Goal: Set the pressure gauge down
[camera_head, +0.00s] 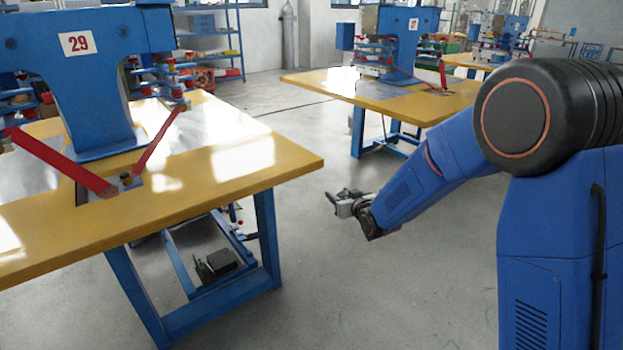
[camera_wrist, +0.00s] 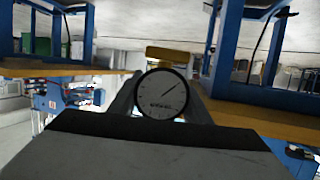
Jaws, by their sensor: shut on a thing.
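The pressure gauge (camera_wrist: 161,94) has a round pale dial, a dark rim and a dark needle. It shows in the wrist view, held between the fingers of my gripper (camera_wrist: 163,103). In the head view my gripper (camera_head: 343,202) is out over open floor, to the right of the near table's corner. The gauge is too small to make out clearly there. The near table (camera_head: 262,172) has a yellow wooden top on blue legs, and my gripper is apart from it.
A blue welding machine (camera_head: 75,75) marked 29, with red arms, stands on the near table. A second yellow table (camera_head: 330,83) with another blue machine (camera_head: 407,45) stands farther back. The grey floor (camera_head: 290,210) between the tables is clear. A pedal (camera_head: 217,263) lies under the near table.

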